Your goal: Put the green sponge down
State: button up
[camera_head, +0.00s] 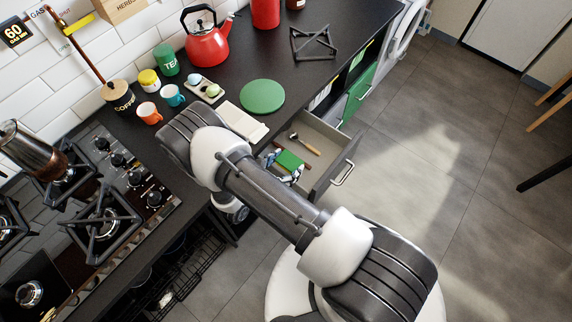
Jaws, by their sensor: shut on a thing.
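A green block that looks like the green sponge (289,160) shows over the open drawer (335,146), just beyond my forearm. Blue, white and dark patches lie right beside and below it, perhaps a checked cloth. I cannot tell whether the sponge rests on them or is held above them. My arm reaches from the lower right across the picture to the hob side. My forearm covers part of the drawer, and my gripper's fingers cannot be made out behind it.
A wooden-handled brush (305,144) lies in the drawer. On the dark counter are a green round mat (262,96), an open book (241,121), a red kettle (207,44), mugs and a black trivet (313,43). The gas hob (106,222) is at left.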

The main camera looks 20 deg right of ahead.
jog(key=shift+f+b, duration=0.55)
jog(key=shift+f, duration=0.1)
jog(key=o, duration=0.8)
jog(key=shift+o, duration=0.2)
jog(key=shift+r, duration=0.35)
jog(key=p+v, duration=0.3)
jog(key=v, duration=0.9)
jog(key=shift+r, duration=0.35)
